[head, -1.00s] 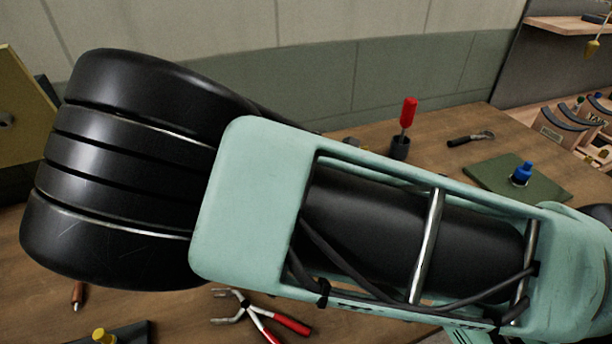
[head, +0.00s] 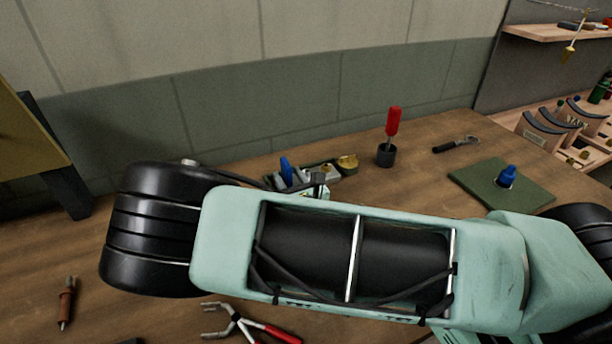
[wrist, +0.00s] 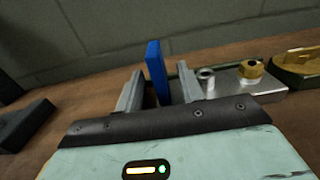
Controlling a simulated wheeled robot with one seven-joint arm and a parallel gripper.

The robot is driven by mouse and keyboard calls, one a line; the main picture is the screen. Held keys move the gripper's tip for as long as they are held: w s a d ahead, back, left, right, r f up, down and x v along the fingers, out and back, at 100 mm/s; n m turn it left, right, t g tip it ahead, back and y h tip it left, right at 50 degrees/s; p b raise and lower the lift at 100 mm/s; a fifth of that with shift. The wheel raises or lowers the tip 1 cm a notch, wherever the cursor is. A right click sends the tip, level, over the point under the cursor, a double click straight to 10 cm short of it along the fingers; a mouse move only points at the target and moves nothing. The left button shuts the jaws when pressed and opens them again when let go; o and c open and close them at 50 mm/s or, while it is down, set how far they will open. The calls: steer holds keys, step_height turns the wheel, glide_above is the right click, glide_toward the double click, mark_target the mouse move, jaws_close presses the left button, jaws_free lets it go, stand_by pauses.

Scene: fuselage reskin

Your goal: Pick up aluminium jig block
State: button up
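The aluminium jig block is a silver block with a steel bush and a brass knob on top. In the wrist view the jig block (wrist: 228,86) lies just beyond and right of my gripper (wrist: 160,80). An upright blue tab (wrist: 154,66) shows between the two grey fingers; I cannot tell whether it joins the block. My gripper is open, with a gap either side of the tab. In the head view the blue tab (head: 286,170) and the block (head: 326,171) stand behind my arm, which hides their lower parts.
A red-handled screwdriver (head: 392,122) stands in a dark cup right of the block. A wrench (head: 456,145) and a green mat (head: 480,180) with a blue bottle lie further right. Red-handled pliers (head: 250,328) lie in front. The wall (head: 210,120) is close behind.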

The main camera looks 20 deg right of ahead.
steer(key=shift+w+p, duration=0.3)
steer(key=shift+w, duration=1.65)
jaws_close()
steer(key=shift+r, duration=0.1)
